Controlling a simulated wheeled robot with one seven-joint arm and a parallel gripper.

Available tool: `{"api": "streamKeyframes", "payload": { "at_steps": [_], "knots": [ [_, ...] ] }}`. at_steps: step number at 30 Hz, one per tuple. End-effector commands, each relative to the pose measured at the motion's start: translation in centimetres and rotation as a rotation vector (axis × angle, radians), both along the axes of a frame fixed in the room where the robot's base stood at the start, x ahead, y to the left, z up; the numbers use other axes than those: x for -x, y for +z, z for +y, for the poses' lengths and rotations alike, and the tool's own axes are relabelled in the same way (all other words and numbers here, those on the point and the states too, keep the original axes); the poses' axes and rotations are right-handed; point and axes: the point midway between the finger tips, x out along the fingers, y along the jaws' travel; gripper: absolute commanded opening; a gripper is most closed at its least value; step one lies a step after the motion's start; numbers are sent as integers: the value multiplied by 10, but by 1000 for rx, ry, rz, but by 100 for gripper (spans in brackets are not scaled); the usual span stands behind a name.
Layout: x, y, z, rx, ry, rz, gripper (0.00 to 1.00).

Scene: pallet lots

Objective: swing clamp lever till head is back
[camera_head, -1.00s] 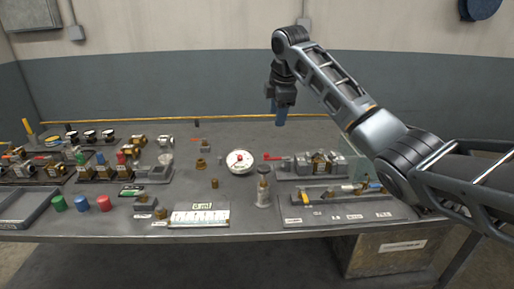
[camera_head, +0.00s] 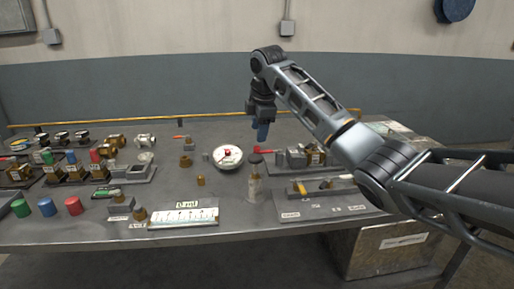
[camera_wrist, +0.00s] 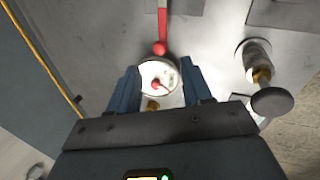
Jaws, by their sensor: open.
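The clamp (camera_head: 298,157) is a grey block fixture with brass parts, on the right half of the bench. Its red lever (camera_head: 265,150) points left from the body. In the wrist view the red lever (camera_wrist: 162,22) runs down from the top edge to a round red knob. My gripper (camera_head: 262,134) points down above the lever area. In the wrist view my gripper (camera_wrist: 162,82) has its blue fingers apart with nothing held; the knob lies beyond the fingertips. The position of the clamp head is too small to tell.
A white dial gauge (camera_head: 228,157) stands just left of the lever. A dark-capped cylinder (camera_head: 255,178) stands in front. A tray with tools (camera_head: 325,203) lies front right. Several coloured caps and small fixtures crowd the left side. The back of the bench is mostly clear.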

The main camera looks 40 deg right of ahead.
Motion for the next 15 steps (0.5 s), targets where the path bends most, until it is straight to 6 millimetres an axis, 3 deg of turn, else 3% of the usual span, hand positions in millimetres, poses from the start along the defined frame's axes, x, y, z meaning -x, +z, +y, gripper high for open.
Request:
{"api": "streamKeyframes", "payload": {
  "at_steps": [9, 15],
  "knots": [
    [-14, -45, -7, -1, -1, 3, 49],
    [-19, -60, -9, 0, 0, 2, 49]
  ]
}}
